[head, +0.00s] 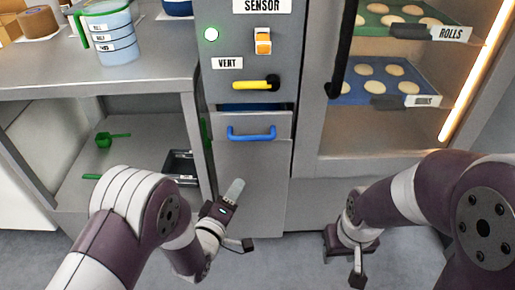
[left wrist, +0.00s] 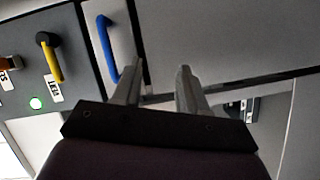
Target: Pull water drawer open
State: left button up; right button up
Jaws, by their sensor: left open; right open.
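The water drawer (head: 222,124) is the narrow grey front with a blue bar handle (head: 252,133), below the yellow vent lever. A dark strip with some blue shows along its top edge; I cannot tell how far out it stands. My left gripper (head: 241,217) is open and empty, below the handle and in front of the lower panel. In the left wrist view the open fingers (left wrist: 157,85) point toward the cabinet, and the blue handle (left wrist: 106,48) lies to their left, outside them. My right gripper (head: 350,262) is low before the oven, pointing down.
The yellow vent lever (head: 256,84) juts out above the drawer. The oven's black door handle (head: 342,55) is to the right. A steel table (head: 150,78) with a measuring jug (head: 113,40) stands left; its lower shelf (head: 75,185) holds a green scoop (head: 104,140). Floor shows below.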

aim_at(251, 140)
pick_arm(q)
notch_tip(251, 140, up, 6)
jog(key=n+t+h, duration=0.1)
jog(key=n+t, duration=0.2)
jog(key=b+x, duration=0.3)
jog(key=x, duration=0.9)
jog(key=shift+w+d, duration=0.2)
jog(key=shift+d, duration=0.05)
grip_shut()
pick_arm(e)
notch_tip(251, 140, down, 2)
jog(key=shift+s+f, duration=0.1)
